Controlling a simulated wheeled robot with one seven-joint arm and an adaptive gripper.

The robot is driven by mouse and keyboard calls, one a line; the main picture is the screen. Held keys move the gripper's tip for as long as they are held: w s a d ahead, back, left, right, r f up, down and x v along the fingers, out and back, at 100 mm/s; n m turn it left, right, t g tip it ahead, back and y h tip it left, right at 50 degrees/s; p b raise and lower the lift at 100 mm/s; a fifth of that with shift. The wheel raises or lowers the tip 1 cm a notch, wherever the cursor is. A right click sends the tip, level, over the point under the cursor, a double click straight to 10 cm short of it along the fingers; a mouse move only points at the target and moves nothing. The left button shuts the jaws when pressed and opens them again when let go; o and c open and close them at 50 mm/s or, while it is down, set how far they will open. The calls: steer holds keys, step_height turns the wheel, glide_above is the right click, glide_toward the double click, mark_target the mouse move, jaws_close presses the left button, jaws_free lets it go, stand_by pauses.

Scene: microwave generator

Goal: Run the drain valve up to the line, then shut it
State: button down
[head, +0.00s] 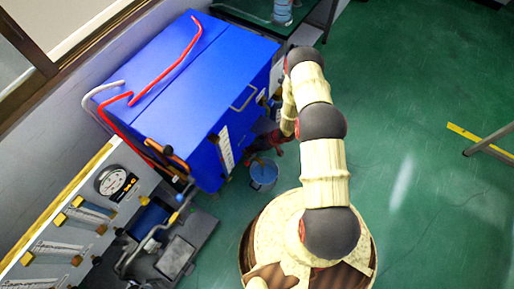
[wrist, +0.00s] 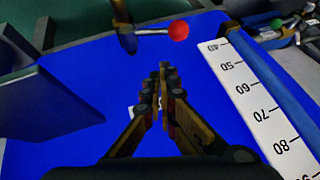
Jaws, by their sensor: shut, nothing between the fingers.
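The drain valve (wrist: 125,28) is at the top of the wrist view, a brass-coloured stem with a thin lever reaching right to a red ball knob (wrist: 180,30). My gripper (wrist: 164,70) is shut and empty, its fingertips a little below the lever and apart from it in the picture. A white number scale (wrist: 250,92), reading about 40 to 90, runs down the blue panel to the right. The scale also shows in the head view (head: 226,148) on the blue machine. A bucket (head: 263,176) stands on the floor below. Its contents and any line on it are unclear.
The blue machine (head: 195,85) has a red hose (head: 165,75) on top and a handle on its front. A gauge panel (head: 115,182) and equipment stand at lower left. The green floor at right is mostly clear; a metal leg (head: 490,142) stands there.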

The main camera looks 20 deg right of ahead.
steer(key=f, duration=0.2)
steer(key=s+f+b, duration=0.1)
steer(key=shift+a+f, duration=0.25)
steer(key=shift+a, duration=0.05)
steer(key=shift+s+f, duration=0.15)
steer(key=shift+f, duration=0.1)
steer(key=shift+s+a+f+b, duration=0.2)
steer(key=shift+a+f+b, duration=0.05)
steer(key=shift+f+b, duration=0.3)
steer(key=shift+r, duration=0.1)
